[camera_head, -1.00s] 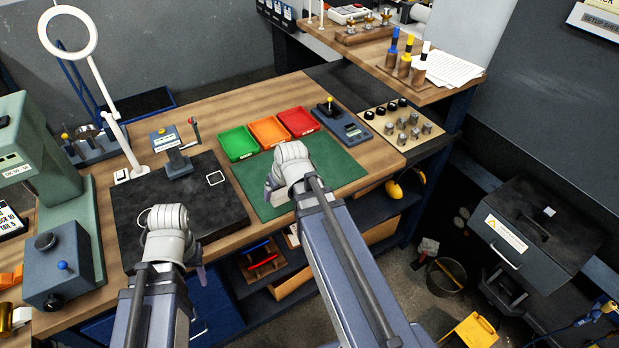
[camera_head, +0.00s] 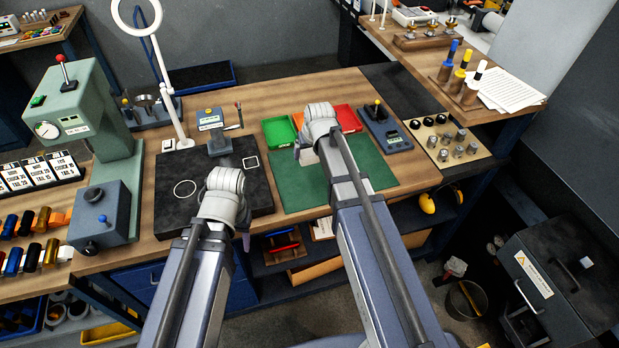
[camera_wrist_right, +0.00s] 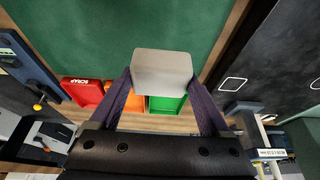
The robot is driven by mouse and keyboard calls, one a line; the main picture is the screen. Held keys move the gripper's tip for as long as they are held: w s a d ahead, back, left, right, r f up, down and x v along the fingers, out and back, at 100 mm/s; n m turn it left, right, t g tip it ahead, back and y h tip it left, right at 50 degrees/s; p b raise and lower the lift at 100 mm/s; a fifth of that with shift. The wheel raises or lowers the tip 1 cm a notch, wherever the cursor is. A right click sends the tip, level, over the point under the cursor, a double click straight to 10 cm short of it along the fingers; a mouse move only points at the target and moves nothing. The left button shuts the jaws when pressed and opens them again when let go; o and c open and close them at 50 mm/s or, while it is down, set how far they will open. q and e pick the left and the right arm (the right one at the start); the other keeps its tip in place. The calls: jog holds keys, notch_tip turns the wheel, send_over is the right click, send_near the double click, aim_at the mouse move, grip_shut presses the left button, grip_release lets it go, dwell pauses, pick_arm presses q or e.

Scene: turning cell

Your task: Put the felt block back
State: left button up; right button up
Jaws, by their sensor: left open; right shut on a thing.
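The felt block (camera_wrist_right: 163,72) is a pale grey block with rounded edges in the right wrist view. My right gripper (camera_wrist_right: 160,85) is shut on it, one dark finger on each side, above the green mat (camera_wrist_right: 100,25). In the head view my right gripper (camera_head: 303,152) is over the green mat's far left part, and its arm hides much of the mat. My left gripper (camera_head: 243,238) is open near the front edge of the black mat (camera_head: 235,190); its fingers are mostly hidden by its wrist. The black mat has a white square outline (camera_head: 250,162) and a circle outline (camera_head: 185,188).
Green (camera_head: 279,132), orange and red bins (camera_head: 348,119) stand behind the green mat, partly behind my right arm. A control box (camera_head: 385,130) is right of the bins.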

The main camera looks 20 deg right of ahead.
jog(key=b, duration=0.6)
send_over(307, 178)
jog(key=s, duration=0.2)
jog(key=shift+w+d+f, duration=0.1)
jog(key=shift+w+f, duration=0.05)
jog(key=shift+f, duration=1.5)
jog(key=shift+w+f, duration=0.1)
jog(key=shift+f, duration=1.5)
jog(key=shift+f+b, duration=0.1)
jog(key=shift+b, duration=0.2)
notch_tip(307, 178, down, 4)
jog(key=b, duration=0.3)
jog(key=shift+r, duration=0.25)
jog(key=shift+f+b, duration=0.15)
jog(key=shift+b, duration=0.25)
jog(key=o, duration=1)
jog(key=shift+r, duration=0.2)
